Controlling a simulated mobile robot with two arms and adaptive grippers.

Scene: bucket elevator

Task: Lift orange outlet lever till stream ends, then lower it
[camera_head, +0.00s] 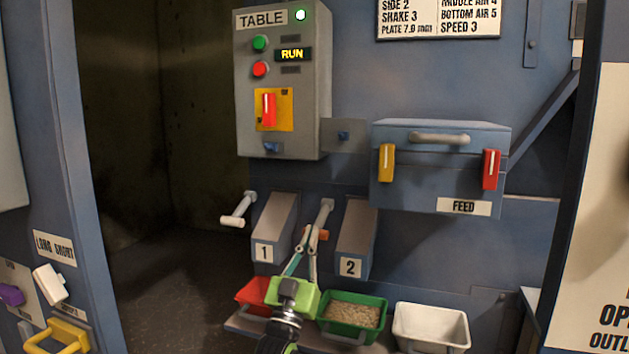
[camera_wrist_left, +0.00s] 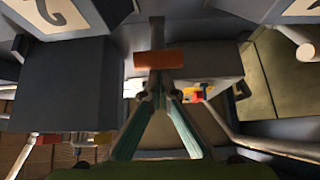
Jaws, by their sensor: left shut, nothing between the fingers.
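The orange lever piece (camera_head: 322,235) sits on a grey lever between outlet 1 (camera_head: 272,228) and outlet 2 (camera_head: 352,240). My left gripper (camera_head: 311,232) is shut and empty, its fingertips right at the orange piece. In the left wrist view the orange piece (camera_wrist_left: 158,59) lies across the closed fingertips (camera_wrist_left: 160,82); whether they touch cannot be told. A green bin (camera_head: 357,338) holding grain stands below outlet 2. No falling stream shows, though my gripper covers part of the area. My right gripper is in neither view.
A red bin (camera_head: 255,294) stands left, partly behind my gripper, and an empty white bin (camera_head: 431,322) right. A white-handled lever (camera_head: 236,213) sticks out left of outlet 1. The blue feed box (camera_head: 440,165) hangs above right; the table control panel (camera_head: 283,80) reads RUN.

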